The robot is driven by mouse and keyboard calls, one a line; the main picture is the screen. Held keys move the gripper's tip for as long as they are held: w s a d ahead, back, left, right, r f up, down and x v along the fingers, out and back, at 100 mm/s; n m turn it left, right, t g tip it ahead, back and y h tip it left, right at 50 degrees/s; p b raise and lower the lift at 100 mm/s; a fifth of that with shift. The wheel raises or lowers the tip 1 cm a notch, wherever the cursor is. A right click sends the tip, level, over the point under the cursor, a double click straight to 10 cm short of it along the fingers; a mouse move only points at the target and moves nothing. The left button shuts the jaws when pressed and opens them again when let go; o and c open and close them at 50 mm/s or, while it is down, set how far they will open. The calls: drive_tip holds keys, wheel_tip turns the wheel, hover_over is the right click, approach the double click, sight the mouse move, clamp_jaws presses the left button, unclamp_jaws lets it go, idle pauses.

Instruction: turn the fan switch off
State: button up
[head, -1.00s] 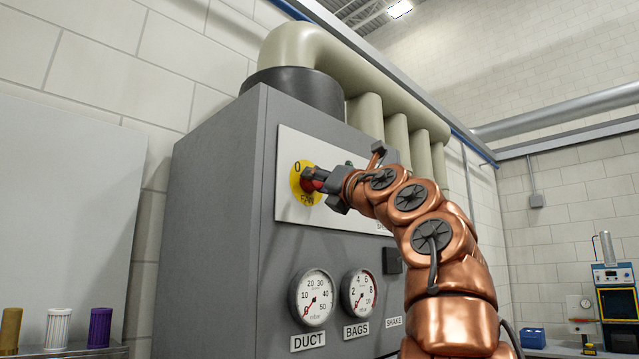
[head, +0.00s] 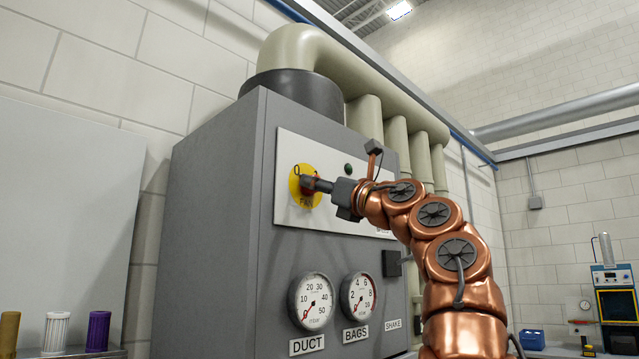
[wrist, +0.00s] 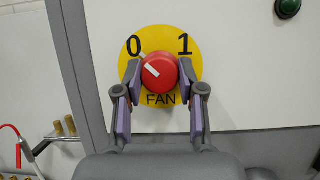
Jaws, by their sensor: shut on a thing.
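The fan switch is a red round knob (wrist: 158,73) on a yellow disc (wrist: 161,30) marked 0, 1 and FAN. Its white pointer mark is turned to the upper left, toward the 0. My gripper (wrist: 159,75) has one finger on each side of the knob and is shut on it. In the head view my gripper (head: 313,185) reaches the yellow disc (head: 299,197) from the right and covers most of the knob.
The switch sits on a white panel on a grey cabinet (head: 215,220). A green button or lamp (wrist: 288,7) is to its upper right. Below are the DUCT gauge (head: 311,301) and the BAGS gauge (head: 358,298). Several coloured cylinders (head: 57,331) stand at lower left.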

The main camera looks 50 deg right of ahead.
idle(0.4)
drive_tip(key=o, duration=1.1)
drive_tip(key=shift+w, duration=0.1)
drive_tip(key=shift+o, duration=0.2)
drive_tip(key=s+a+f+m, duration=0.1)
drive_tip(key=s+f+m, duration=0.2)
drive_tip(key=s, duration=0.9)
drive_tip(key=shift+s+a+m+t+y, duration=0.15)
drive_tip(key=shift+m+t+y, duration=0.2)
drive_tip(key=shift+m, duration=0.65)
drive_tip(key=shift+d+f, duration=0.1)
drive_tip(key=shift+d, duration=0.1)
